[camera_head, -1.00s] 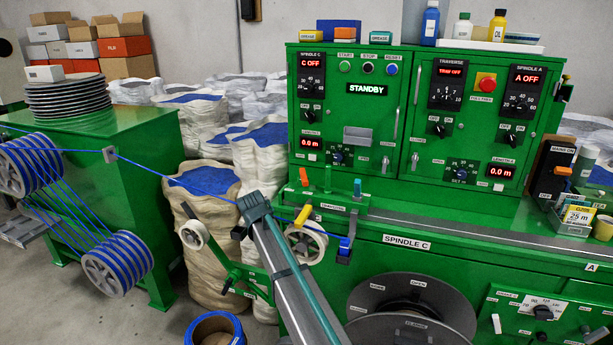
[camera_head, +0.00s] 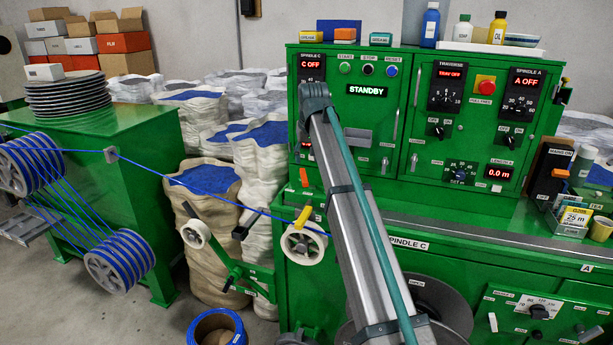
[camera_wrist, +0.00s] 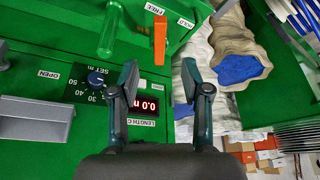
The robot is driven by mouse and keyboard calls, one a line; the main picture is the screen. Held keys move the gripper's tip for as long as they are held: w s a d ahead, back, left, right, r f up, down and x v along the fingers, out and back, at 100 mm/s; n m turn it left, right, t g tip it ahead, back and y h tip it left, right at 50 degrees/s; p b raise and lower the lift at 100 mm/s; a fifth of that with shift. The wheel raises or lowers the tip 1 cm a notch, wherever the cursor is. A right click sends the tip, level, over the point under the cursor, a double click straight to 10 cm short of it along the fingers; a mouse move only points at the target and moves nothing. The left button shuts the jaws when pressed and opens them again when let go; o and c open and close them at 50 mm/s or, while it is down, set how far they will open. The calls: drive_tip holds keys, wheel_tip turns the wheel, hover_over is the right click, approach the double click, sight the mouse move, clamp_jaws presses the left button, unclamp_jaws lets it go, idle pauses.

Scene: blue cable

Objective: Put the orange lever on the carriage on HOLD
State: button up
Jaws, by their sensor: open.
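The orange lever (camera_head: 304,177) stands up at the left end of the carriage, left of my arm in the head view. In the wrist view the orange lever (camera_wrist: 160,40) lies just beyond the gap between my fingertips, apart from them. In the head view my arm hides the fingers and much of the carriage.
A green lever (camera_wrist: 112,30) stands left of the orange one in the wrist view. The LENGTH C display (camera_wrist: 141,106) and the SET m knob (camera_wrist: 96,79) are close to the left finger. A yellow lever (camera_head: 303,217) and the blue cable (camera_head: 240,205) run low beside my arm.

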sight(305, 179)
drive_tip(key=p+x, duration=0.2)
drive_tip(key=x, duration=0.8)
drive_tip(key=shift+w+f, duration=0.1)
drive_tip(key=shift+f, duration=0.25)
drive_tip(key=shift+c, duration=0.3)
clamp_jaws()
